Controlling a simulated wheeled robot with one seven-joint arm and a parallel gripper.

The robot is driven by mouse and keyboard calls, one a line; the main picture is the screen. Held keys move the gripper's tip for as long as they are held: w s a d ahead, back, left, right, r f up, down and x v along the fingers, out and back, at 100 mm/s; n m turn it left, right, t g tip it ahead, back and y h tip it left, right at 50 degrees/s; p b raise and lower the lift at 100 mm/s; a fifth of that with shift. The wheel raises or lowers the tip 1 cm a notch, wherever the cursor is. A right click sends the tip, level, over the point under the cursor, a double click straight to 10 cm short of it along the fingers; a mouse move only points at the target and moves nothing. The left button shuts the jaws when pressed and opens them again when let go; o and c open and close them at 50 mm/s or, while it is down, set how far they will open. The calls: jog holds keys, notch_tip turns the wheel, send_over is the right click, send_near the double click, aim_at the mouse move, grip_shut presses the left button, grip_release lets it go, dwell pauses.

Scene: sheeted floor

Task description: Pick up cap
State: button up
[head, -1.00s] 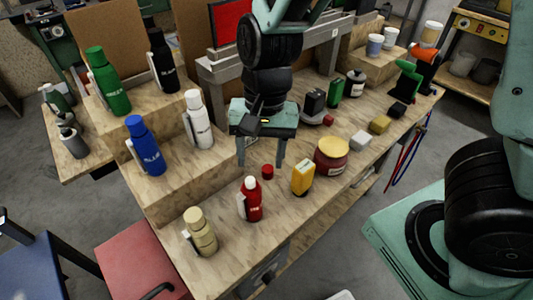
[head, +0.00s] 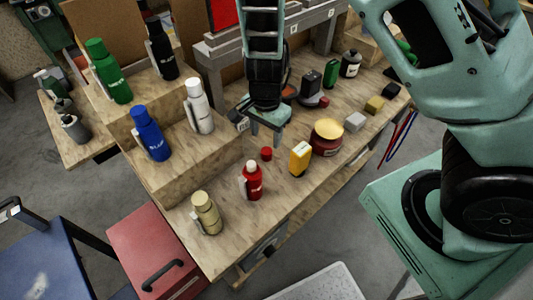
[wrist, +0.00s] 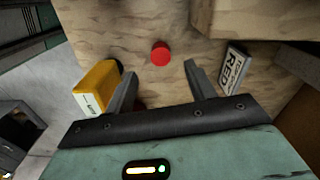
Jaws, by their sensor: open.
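The small round red cap (head: 266,153) lies on the wooden workbench (head: 225,250), behind the red bottle (head: 252,182) and left of the yellow box-shaped container (head: 300,157). In the wrist view the cap (wrist: 160,53) sits just beyond the fingertips, roughly centred between them. My gripper (head: 266,138) points down with its fingers apart and empty, close to the cap on its far side. In the wrist view my gripper (wrist: 160,73) is open, and neither finger touches the cap. The exact height of the fingertips above the bench is hard to tell.
A jar with a yellow lid (head: 326,138) stands to the right. A label reading RED (wrist: 234,72) stands close to the right finger in the wrist view. A raised wooden step (head: 185,165) holds several bottles on the left. A beige bottle (head: 206,213) stands near the front.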

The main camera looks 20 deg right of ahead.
aim_at(266, 151)
jog(key=shift+d+f, duration=0.15)
jog(key=shift+f, duration=3.05)
jog(key=c, duration=1.1)
jog(key=shift+w+r, duration=0.1)
jog(key=shift+r, duration=0.05)
